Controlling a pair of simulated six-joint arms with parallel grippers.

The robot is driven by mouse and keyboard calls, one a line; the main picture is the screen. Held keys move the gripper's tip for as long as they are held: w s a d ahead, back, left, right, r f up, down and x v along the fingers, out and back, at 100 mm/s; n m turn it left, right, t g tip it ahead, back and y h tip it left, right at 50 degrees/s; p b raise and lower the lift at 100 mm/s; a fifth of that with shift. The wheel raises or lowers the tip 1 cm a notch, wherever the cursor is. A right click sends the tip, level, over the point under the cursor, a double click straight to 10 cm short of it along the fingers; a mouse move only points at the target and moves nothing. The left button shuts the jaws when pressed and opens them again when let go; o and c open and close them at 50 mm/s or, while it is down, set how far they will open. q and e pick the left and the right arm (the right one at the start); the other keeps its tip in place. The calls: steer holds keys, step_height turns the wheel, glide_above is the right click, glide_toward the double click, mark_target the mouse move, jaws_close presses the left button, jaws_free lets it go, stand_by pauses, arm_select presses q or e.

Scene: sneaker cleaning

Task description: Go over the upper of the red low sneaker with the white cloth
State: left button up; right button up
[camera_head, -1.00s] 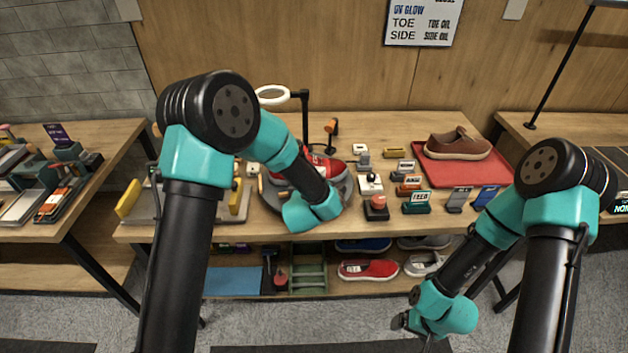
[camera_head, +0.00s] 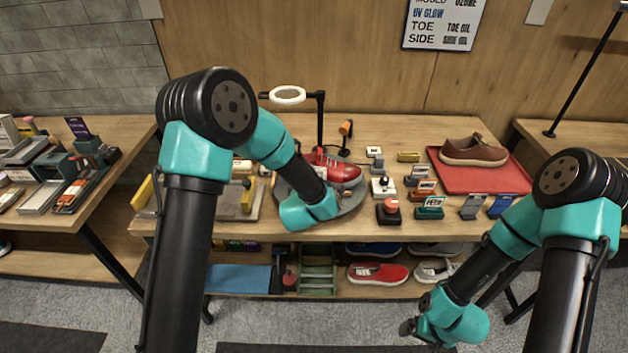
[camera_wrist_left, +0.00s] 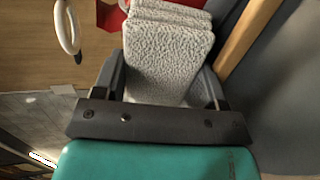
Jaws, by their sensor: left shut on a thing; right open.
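The red low sneaker (camera_head: 340,171) sits on a dark round stand on the middle table, partly covered by my left arm in the head view. A small red patch also shows at the top of the left wrist view. My left gripper (camera_wrist_left: 165,80) is shut on the white cloth (camera_wrist_left: 166,50), which looks thick, textured and folded. My left fingers are hidden in the head view, and I cannot tell whether the cloth touches the sneaker. My right gripper (camera_head: 408,328) is open and empty, low in front of the table at the right.
A ring lamp (camera_head: 288,95) on a black post stands behind the stand. Several small labelled blocks and a red button (camera_head: 390,206) are right of it. A brown shoe (camera_head: 473,151) rests on a red mat (camera_head: 480,180). More shoes, including a red one (camera_head: 378,273), are on the shelf below.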

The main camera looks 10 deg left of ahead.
arm_select(q)
steer(key=shift+a, duration=0.45)
steer(key=shift+a, duration=1.95)
steer(key=shift+v, duration=3)
steer(key=shift+s, duration=0.1)
steer(key=v, duration=0.2)
steer(key=shift+s+r, duration=0.1)
steer(key=shift+s, duration=0.25)
